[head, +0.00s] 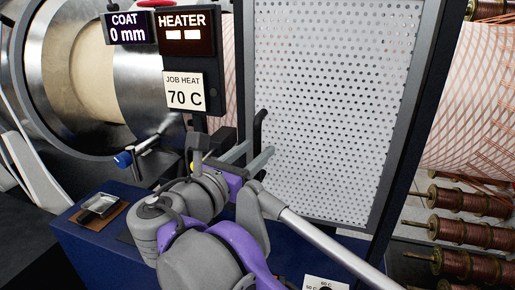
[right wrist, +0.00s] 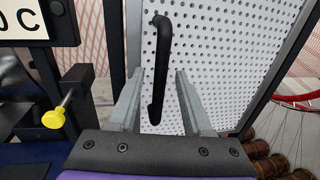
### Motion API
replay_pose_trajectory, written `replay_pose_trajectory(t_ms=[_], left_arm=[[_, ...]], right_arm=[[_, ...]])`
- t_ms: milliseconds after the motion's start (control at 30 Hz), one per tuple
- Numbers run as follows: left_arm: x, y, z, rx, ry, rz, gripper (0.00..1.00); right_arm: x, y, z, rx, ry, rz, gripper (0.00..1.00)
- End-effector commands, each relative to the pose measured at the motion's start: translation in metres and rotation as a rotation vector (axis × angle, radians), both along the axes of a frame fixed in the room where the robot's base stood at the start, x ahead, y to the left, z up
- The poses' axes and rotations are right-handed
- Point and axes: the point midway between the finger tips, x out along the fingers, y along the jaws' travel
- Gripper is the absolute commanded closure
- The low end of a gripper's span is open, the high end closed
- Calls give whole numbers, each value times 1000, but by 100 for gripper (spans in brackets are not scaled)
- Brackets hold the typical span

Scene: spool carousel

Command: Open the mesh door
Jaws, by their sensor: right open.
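The mesh door (head: 335,90) is a white perforated panel in a dark grey frame, at the centre right of the head view. It also fills much of the right wrist view (right wrist: 225,50). Its black upright bar handle (right wrist: 158,65) is on the left side of the door and shows partly in the head view (head: 259,128). My right gripper (head: 249,154) is open at the handle. In the right wrist view its two grey fingers lie on either side of the handle's lower part, with gaps on both sides. My left gripper is not in view.
A heater display (head: 186,34) and a "70 C" card (head: 184,93) stand left of the door. A yellow knob (right wrist: 54,117) is left of the gripper. A blue-ended lever (head: 125,158) and a small tray (head: 100,205) are further left. Copper spools (head: 470,233) are at right.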

Motion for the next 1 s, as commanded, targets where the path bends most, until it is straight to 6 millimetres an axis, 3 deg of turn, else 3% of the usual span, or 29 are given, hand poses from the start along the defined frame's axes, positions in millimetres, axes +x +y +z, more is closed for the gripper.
replay_pose_trajectory(t_ms=[167, 467, 733, 1000], left_arm=[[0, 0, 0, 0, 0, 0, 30], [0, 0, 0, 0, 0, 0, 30], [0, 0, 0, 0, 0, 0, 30], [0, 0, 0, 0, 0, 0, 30]], right_arm=[[13, -7, 0, 1, 0, -1, 50], [14, -8, 0, 1, 0, 1, 50], [14, -8, 0, 1, 0, 1, 99], [14, -8, 0, 1, 0, 0, 100]])
